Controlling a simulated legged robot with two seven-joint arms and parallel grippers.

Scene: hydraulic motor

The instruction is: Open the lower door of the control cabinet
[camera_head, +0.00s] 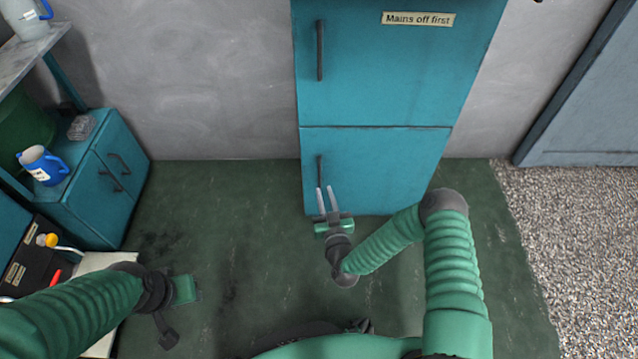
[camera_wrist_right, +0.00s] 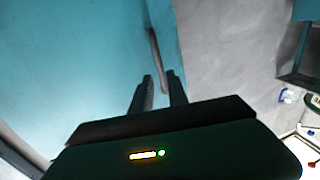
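The teal control cabinet stands against the wall, with an upper door (camera_head: 390,80) and a lower door (camera_head: 385,165) below it. The lower door is shut and has a dark vertical handle (camera_head: 320,170) near its left edge. My right gripper (camera_head: 325,188) is open, its two fingers pointing at the lower part of that handle. Whether a finger touches the handle I cannot tell. My left gripper (camera_head: 182,308) is low at the left, away from the cabinet; its fingers are not clear.
A teal side cabinet (camera_head: 108,180) with a blue jug (camera_head: 42,165) stands at the left. A grey door (camera_head: 590,100) is at the right. The green floor (camera_head: 235,230) before the cabinet is clear.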

